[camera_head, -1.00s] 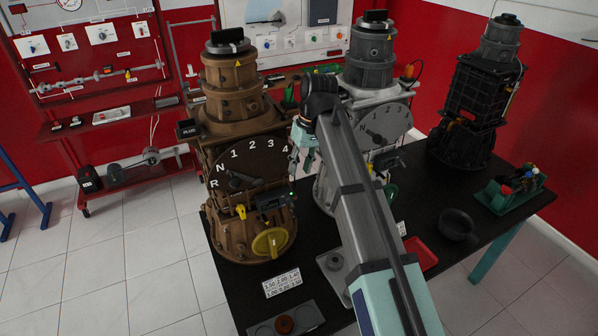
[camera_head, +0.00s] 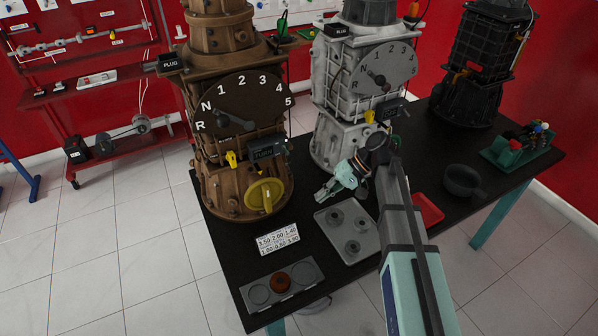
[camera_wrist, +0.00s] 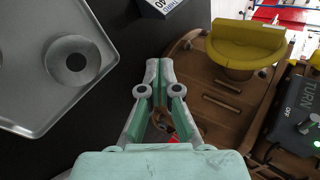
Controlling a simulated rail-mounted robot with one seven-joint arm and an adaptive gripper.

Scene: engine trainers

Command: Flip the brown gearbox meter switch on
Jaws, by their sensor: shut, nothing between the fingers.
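The brown gearbox (camera_head: 212,178) stands on the left of the black table, with a numbered dial (camera_head: 240,103) on its front. Its small dark meter (camera_head: 266,149) sits below the dial, above a yellow handwheel (camera_head: 264,196). In the wrist view the meter (camera_wrist: 297,112) is at the right edge, marked TURN and OFF, with a small metal switch (camera_wrist: 305,127) beside the OFF mark and a green spot near it. My gripper (camera_head: 320,194) is to the right of the handwheel, apart from the meter. In the wrist view my gripper (camera_wrist: 158,68) is shut and empty.
A white gearbox (camera_head: 341,140) stands to the right and a black one (camera_head: 470,80) farther back. A grey tray (camera_head: 349,252) with round parts lies in front of my gripper. A number card (camera_head: 278,239) and a red tray (camera_head: 428,208) lie nearby.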

